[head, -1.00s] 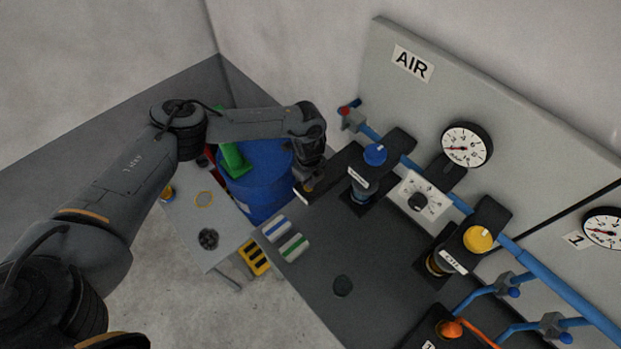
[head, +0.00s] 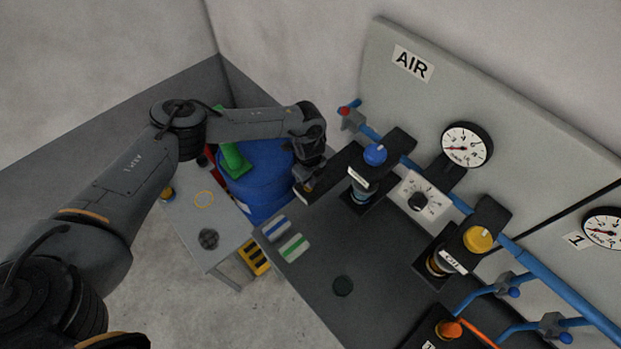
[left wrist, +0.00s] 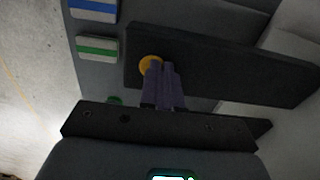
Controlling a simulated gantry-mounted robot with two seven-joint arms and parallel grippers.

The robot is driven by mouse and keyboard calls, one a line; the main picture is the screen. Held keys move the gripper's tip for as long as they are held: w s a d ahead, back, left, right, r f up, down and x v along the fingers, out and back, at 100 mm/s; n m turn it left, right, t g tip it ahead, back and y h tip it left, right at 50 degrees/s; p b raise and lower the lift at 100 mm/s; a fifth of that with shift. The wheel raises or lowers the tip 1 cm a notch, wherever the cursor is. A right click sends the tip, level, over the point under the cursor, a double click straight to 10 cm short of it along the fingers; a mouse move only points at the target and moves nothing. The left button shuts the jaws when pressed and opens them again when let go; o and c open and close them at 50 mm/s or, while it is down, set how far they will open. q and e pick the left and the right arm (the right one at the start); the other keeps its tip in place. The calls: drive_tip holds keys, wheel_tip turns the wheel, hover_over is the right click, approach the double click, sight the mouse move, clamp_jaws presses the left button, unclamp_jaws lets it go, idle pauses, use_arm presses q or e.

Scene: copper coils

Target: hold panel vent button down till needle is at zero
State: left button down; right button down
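A yellow round button (left wrist: 150,62) sits on a black bracket (left wrist: 215,62) at the bench edge. In the head view the bracket (head: 335,172) reaches left from the panel side. My left gripper (left wrist: 163,68) is shut, its two fingers side by side with their tips at the button and partly covering it. I cannot tell how far the button is pressed. In the head view my left gripper (head: 305,186) is at the bracket's left end. The upper gauge (head: 466,146) on the AIR panel (head: 420,100) has a red needle pointing left; its exact reading is too small to tell. My right gripper is not in view.
A blue regulator knob (head: 375,154), a dial (head: 418,201) and a yellow knob (head: 478,239) stand right of the gripper. A second gauge (head: 605,229) is at the right edge. The dark bench top (head: 325,250) is mostly clear.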

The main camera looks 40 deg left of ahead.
use_arm(q)
drive_tip(key=shift+s+a+f, duration=0.2)
drive_tip(key=shift+s+f, duration=0.2)
drive_tip(key=shift+s, duration=0.1)
drive_tip(key=r+p, duration=0.4)
drive_tip(key=r, duration=0.1)
drive_tip(key=shift+w+d+r+p, duration=0.1)
drive_tip(key=shift+w+p, duration=0.15)
drive_tip(key=shift+p, duration=0.1)
wheel_tip(320, 180, up, 10)
drive_tip(key=b, duration=0.2)
drive_tip(key=shift+w+b, duration=0.2)
drive_tip(key=shift+b, duration=0.1)
drive_tip(key=shift+d+f, duration=0.1)
drive_tip(key=shift+f, duration=0.1)
